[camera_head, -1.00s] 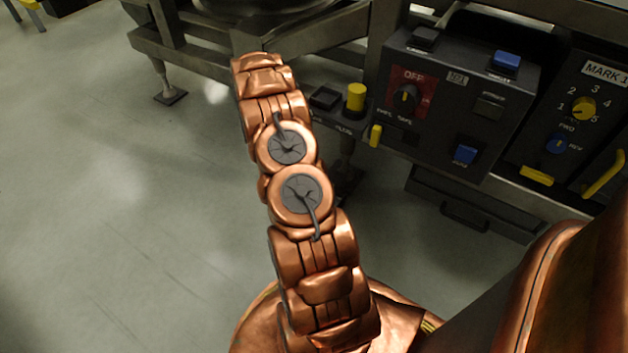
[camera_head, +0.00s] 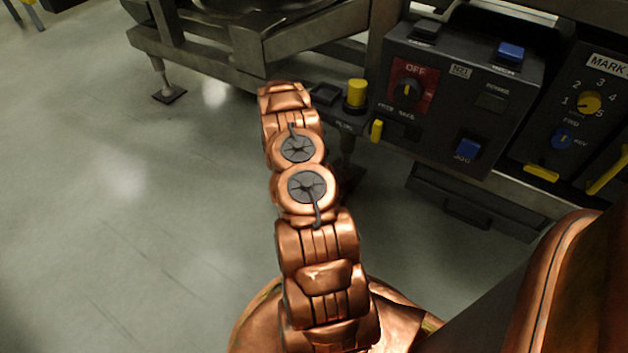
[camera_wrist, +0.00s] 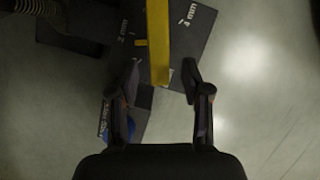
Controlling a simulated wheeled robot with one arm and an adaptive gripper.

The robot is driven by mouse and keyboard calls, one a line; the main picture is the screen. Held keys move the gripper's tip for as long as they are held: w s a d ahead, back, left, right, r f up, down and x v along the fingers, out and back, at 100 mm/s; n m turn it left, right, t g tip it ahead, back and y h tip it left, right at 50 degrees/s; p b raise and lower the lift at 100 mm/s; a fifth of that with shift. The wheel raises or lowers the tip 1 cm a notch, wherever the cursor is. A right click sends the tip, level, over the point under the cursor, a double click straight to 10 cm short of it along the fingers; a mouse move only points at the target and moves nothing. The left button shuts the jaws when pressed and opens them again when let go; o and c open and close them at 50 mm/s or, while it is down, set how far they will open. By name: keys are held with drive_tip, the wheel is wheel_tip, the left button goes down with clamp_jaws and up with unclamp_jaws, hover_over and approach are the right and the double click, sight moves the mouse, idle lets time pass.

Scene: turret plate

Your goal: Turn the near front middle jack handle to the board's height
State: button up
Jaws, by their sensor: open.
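In the wrist view a long yellow bar (camera_wrist: 158,42), which looks like the jack handle, runs down from the top edge, its lower end between my fingers. My gripper (camera_wrist: 158,76) is open, one finger on each side of the bar with gaps to both. A dark board (camera_wrist: 196,22) with white "mm" markings lies behind the bar. In the head view my arm hides the gripper and the handle.
In the head view a control box (camera_head: 447,135) with knobs and blue buttons stands at right. A jack foot (camera_head: 169,95) stands on the floor at upper left. The floor at left is clear.

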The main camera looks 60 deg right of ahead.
drive_tip(key=shift+s+d+f, duration=0.15)
drive_tip(key=shift+s+f, duration=0.1)
drive_tip(key=shift+f, duration=0.4)
drive_tip(key=shift+c, duration=0.2)
clamp_jaws()
